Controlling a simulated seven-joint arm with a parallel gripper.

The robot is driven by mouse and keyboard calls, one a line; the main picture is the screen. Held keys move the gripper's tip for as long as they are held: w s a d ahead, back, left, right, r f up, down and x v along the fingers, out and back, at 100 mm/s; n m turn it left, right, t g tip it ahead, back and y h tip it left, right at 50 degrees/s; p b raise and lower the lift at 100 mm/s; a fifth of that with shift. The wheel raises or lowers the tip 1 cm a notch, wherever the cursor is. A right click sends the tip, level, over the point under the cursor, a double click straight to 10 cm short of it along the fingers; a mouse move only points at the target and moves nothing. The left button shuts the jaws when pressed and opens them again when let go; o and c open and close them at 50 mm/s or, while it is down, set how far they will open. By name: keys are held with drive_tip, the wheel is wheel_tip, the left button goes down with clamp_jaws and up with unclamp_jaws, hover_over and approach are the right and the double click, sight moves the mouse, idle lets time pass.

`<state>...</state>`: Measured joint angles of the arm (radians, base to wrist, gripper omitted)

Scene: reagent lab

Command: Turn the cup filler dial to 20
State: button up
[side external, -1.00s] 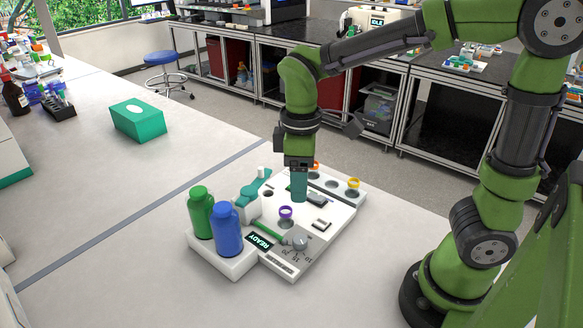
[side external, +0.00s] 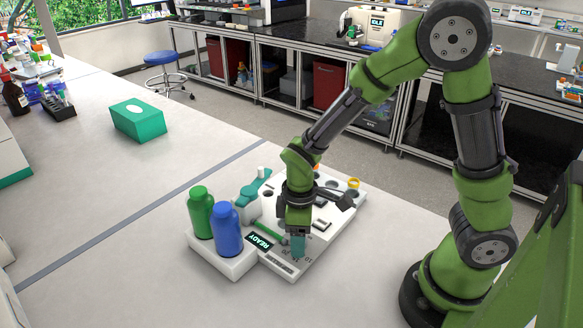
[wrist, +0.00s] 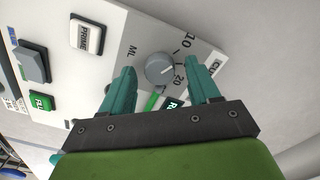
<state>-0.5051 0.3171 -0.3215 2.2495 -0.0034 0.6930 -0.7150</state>
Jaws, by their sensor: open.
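The cup filler (side external: 262,268) is a white machine on the bench with a display reading READY (side external: 261,241). Its grey round dial (wrist: 160,68) shows in the wrist view, with the marks 10 and 20 and the letters ML printed around it. I cannot tell exactly which mark the dial points to. My gripper (wrist: 164,80) is open, its two teal fingers on either side of the dial in that view, with nothing held. In the side view my gripper (side external: 298,247) points down over the dial area and hides the dial. Contact with the dial cannot be told.
A green bottle (side external: 200,212) and a blue bottle (side external: 228,231) stand at the machine's left. A PRIME button (wrist: 86,36) and a green FILL button (wrist: 39,102) are on the panel. A green box (side external: 138,121) sits farther back.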

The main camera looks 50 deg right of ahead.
drive_tip(key=c, duration=1)
drive_tip(key=shift+c, duration=0.2)
drive_tip(key=shift+m, duration=0.4)
drive_tip(key=m, duration=0.2)
drive_tip(key=shift+m, duration=0.4)
drive_tip(key=m, duration=0.4)
drive_tip(key=shift+m, duration=0.3)
drive_tip(key=m, duration=0.3)
drive_tip(key=shift+d+m, duration=0.1)
drive_tip(key=shift+m, duration=2.2)
drive_tip(key=shift+r, duration=0.1)
